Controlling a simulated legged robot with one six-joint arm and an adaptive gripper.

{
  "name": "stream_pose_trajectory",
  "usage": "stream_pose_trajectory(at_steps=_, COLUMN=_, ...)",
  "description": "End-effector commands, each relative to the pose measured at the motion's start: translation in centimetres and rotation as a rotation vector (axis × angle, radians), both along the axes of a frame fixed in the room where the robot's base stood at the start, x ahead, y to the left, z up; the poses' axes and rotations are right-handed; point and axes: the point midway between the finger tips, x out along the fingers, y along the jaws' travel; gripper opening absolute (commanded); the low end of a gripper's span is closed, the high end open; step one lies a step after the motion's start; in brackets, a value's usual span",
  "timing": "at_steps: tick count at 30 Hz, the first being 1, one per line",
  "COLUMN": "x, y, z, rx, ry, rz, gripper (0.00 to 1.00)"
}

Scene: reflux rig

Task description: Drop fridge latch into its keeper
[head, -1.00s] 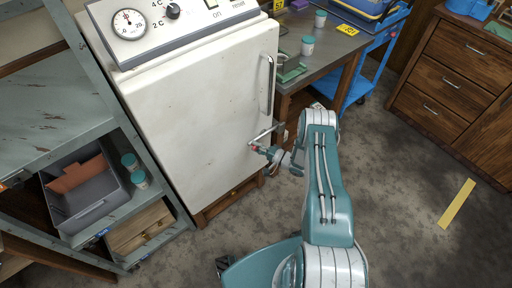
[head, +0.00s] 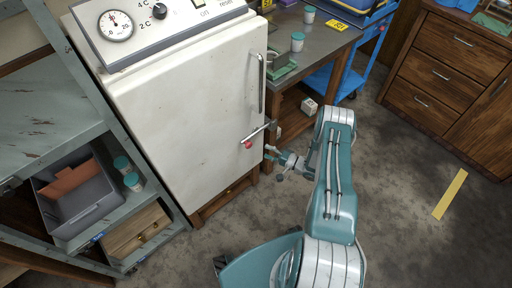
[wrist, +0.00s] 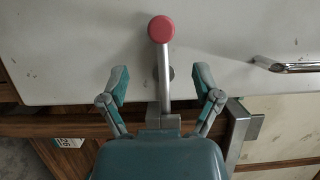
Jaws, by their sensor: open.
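The fridge latch (head: 259,133) is a metal bar with a red knob (head: 247,144), low on the white door's right edge. It lies slanted in the head view, knob end lower left. In the wrist view the latch bar (wrist: 166,88) runs from the red knob (wrist: 161,29) down to a grey metal block (wrist: 163,119); I cannot tell whether this block is the keeper or whether the bar is seated. My gripper (head: 273,158) is open and empty, just right of and below the knob, apart from it. In the wrist view its fingers (wrist: 160,83) appear either side of the bar.
The fridge door (head: 190,110) appears closed, with a vertical handle (head: 262,85) above the latch. A metal bracket (wrist: 245,125) shows right of the fingers in the wrist view. A shelf with a grey bin (head: 75,205) stands left. The floor to the right is mostly clear.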

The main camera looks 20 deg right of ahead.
Motion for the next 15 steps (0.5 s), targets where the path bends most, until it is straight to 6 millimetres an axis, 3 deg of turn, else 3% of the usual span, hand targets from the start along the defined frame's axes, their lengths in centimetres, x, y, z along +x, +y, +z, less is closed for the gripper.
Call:
stream_pose_trajectory(at_steps=6, x=-2.4, y=-2.3, z=0.0, rx=0.001, ry=-0.001, rz=-0.003, gripper=0.82)
stream_pose_trajectory(at_steps=15, x=-2.9, y=-2.7, z=-0.1, rx=0.001, ry=-0.001, rz=0.000, gripper=0.82)
